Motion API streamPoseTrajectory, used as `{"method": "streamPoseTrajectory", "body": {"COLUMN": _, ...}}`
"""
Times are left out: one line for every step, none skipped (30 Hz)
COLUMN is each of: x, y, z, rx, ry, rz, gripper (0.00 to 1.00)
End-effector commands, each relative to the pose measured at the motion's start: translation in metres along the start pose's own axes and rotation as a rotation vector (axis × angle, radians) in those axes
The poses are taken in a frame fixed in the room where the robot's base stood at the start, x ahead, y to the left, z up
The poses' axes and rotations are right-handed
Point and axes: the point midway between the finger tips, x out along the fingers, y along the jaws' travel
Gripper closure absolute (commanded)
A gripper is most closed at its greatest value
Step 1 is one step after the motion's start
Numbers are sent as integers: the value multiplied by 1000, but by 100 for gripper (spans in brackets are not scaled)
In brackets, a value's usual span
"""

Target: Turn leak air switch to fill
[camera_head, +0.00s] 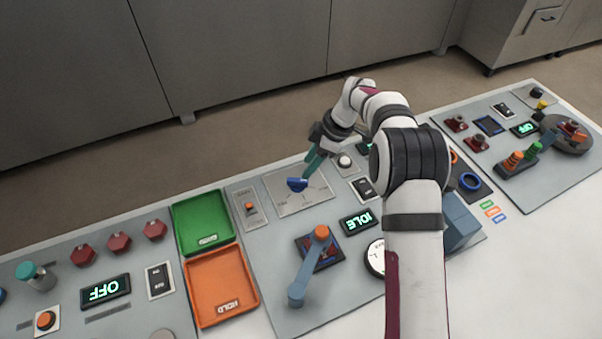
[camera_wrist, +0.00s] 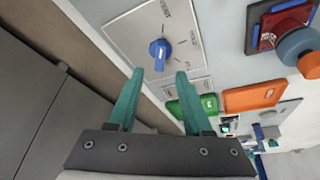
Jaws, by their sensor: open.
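The leak air switch appears to be the blue rotary knob (camera_head: 297,185) on a light square plate (camera_head: 318,194) with printed position labels, which are too small to read. In the wrist view the knob (camera_wrist: 160,54) stands just beyond my fingertips, a little above the gap between them. My gripper (camera_head: 308,172) has teal fingers and reaches down at the knob's upper right in the head view. In the wrist view my gripper (camera_wrist: 160,74) is open, with nothing between its fingers. Whether a fingertip touches the knob cannot be told.
A small plate with an orange button (camera_head: 250,208) and a green tray (camera_head: 202,222) lie left of the knob. An orange HOLD tray (camera_head: 220,285) is below. A blue lever with an orange knob (camera_head: 321,232) and an IDLE display (camera_head: 357,222) stand nearer the front.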

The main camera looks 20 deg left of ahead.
Motion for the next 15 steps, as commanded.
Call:
{"method": "streamPoseTrajectory", "body": {"x": 15, "y": -1, "z": 0, "rx": 0, "ry": -1, "rz": -4, "gripper": 50}}
{"method": "streamPoseTrajectory", "body": {"x": 23, "y": -1, "z": 0, "rx": 0, "ry": -1, "rz": -4, "gripper": 50}}
{"method": "streamPoseTrajectory", "body": {"x": 32, "y": -1, "z": 0, "rx": 0, "ry": 0, "rz": -3, "gripper": 50}}
{"method": "streamPoseTrajectory", "body": {"x": 38, "y": -1, "z": 0, "rx": 0, "ry": -1, "rz": -2, "gripper": 50}}
{"method": "streamPoseTrajectory", "body": {"x": 44, "y": -1, "z": 1, "rx": 0, "ry": -1, "rz": -2, "gripper": 50}}
{"method": "streamPoseTrajectory", "body": {"x": 50, "y": 0, "z": 0, "rx": 1, "ry": 0, "rz": -2, "gripper": 50}}
{"method": "streamPoseTrajectory", "body": {"x": 53, "y": 0, "z": 0, "rx": 2, "ry": 0, "rz": -1, "gripper": 50}}
{"method": "streamPoseTrajectory", "body": {"x": 57, "y": 0, "z": 0, "rx": 2, "ry": -1, "rz": -1, "gripper": 50}}
{"method": "streamPoseTrajectory", "body": {"x": 60, "y": 0, "z": 0, "rx": 2, "ry": -1, "rz": 0, "gripper": 50}}
{"method": "streamPoseTrajectory", "body": {"x": 62, "y": 0, "z": 0, "rx": 2, "ry": -1, "rz": 0, "gripper": 50}}
{"method": "streamPoseTrajectory", "body": {"x": 64, "y": 0, "z": 0, "rx": 2, "ry": -1, "rz": 0, "gripper": 50}}
{"method": "streamPoseTrajectory", "body": {"x": 65, "y": 0, "z": 0, "rx": 1, "ry": -1, "rz": 1, "gripper": 50}}
{"method": "streamPoseTrajectory", "body": {"x": 66, "y": 0, "z": 0, "rx": 1, "ry": -1, "rz": 1, "gripper": 50}}
{"method": "streamPoseTrajectory", "body": {"x": 66, "y": 0, "z": 0, "rx": 1, "ry": -1, "rz": 1, "gripper": 50}}
{"method": "streamPoseTrajectory", "body": {"x": 67, "y": 0, "z": 0, "rx": 1, "ry": -1, "rz": 1, "gripper": 50}}
